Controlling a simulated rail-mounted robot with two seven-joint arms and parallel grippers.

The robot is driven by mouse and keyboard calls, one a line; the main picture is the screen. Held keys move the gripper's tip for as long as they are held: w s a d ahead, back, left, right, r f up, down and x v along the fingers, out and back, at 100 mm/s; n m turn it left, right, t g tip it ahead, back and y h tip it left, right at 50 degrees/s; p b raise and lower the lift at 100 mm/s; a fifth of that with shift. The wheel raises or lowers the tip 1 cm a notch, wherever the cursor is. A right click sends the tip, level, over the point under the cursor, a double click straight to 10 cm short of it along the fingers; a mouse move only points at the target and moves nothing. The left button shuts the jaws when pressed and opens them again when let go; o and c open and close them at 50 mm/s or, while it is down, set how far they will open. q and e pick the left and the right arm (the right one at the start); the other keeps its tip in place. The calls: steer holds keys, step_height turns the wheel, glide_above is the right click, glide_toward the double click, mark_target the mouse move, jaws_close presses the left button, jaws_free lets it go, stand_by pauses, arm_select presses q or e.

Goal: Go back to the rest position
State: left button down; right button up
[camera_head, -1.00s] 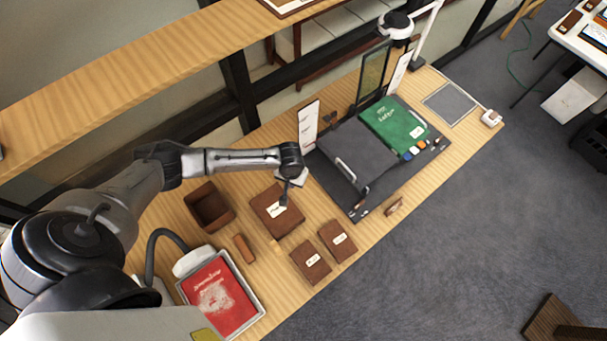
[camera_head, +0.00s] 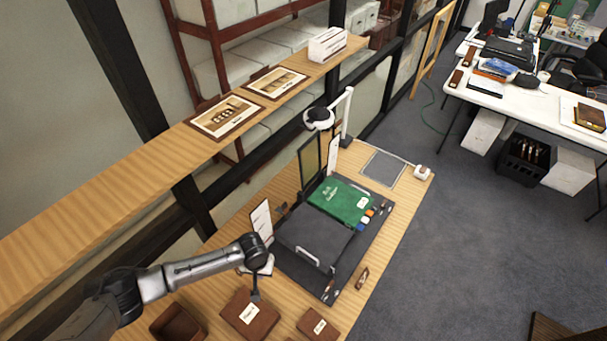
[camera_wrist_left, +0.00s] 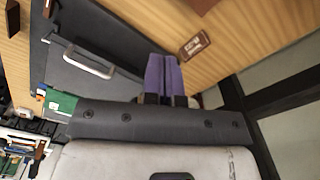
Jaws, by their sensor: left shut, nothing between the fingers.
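My left arm comes in from the lower left in the head view. Its left gripper (camera_head: 255,297) points down over a labelled brown box (camera_head: 248,316) on the wooden desk; whether it touches the box cannot be told. In the left wrist view the two purple fingers (camera_wrist_left: 163,74) are together, with nothing between them. My right gripper is in neither view.
A dark mat (camera_head: 331,288) on the desk carries a grey folder (camera_head: 312,238) and a green folder (camera_head: 341,200). An open brown box (camera_head: 178,323) and another labelled box (camera_head: 318,325) stand nearby. A wooden shelf (camera_head: 150,165) runs behind the arm. A white lamp (camera_head: 319,118) stands at the back.

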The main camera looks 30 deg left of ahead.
arm_select(q)
steer(key=w+d+r+m+t+y, duration=0.1)
steer(key=w+d+r+m+t, duration=0.15)
steer(key=r+m, duration=0.4)
steer(key=w+d+r+m+t+y, duration=0.1)
steer(key=w+d+r+m+t, duration=0.15)
steer(key=r+m, duration=0.35)
steer(key=s+d+r+n+t+h, duration=0.1)
steer(key=s+d+r+t, duration=0.25)
steer(key=r, duration=0.65)
steer(key=s+f+n+g, duration=0.2)
steer(key=s+f, duration=0.2)
steer(key=s, duration=0.8)
steer(key=s+f+n+g+h, duration=0.1)
steer(key=s+f+n+g, duration=0.2)
steer(key=s, duration=0.9)
step_height(320, 180, down, 2)
steer(key=shift+f, duration=0.1)
